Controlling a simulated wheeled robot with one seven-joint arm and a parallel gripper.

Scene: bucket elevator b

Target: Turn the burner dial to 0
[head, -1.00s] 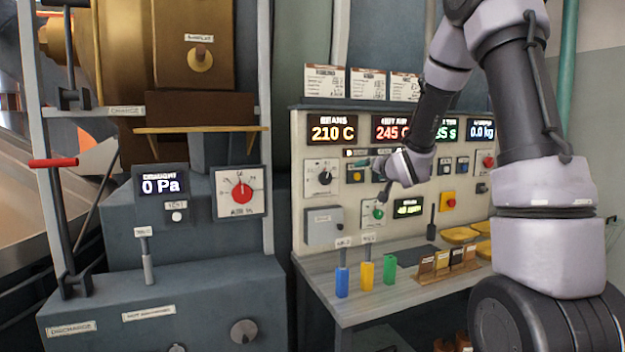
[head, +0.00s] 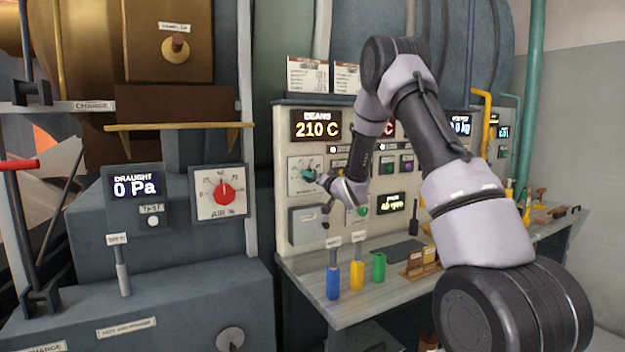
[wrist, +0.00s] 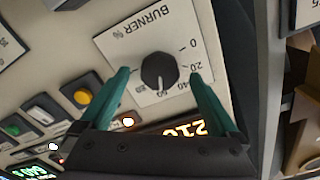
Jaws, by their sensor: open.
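The burner dial (wrist: 158,72) is a round black knob on a white plate marked BURNER % (wrist: 135,45). In the wrist view its white pointer mark faces the gripper side, near the 60 end of the visible numbers and away from 0. My gripper (wrist: 160,75) is open, with one teal finger on each side of the knob. Gaps show between the fingers and the knob, and I cannot tell any contact. In the head view my gripper (head: 311,190) is at the burner plate (head: 297,163) and hides most of the dial.
A yellow button (wrist: 82,97) and a green one sit beside the burner plate. The BEANS display (head: 316,125) reads 210 C above it. Blue, yellow and green handles (head: 332,282) stand on the bench below. The AIR % dial (head: 223,192) is on a separate cabinet at left.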

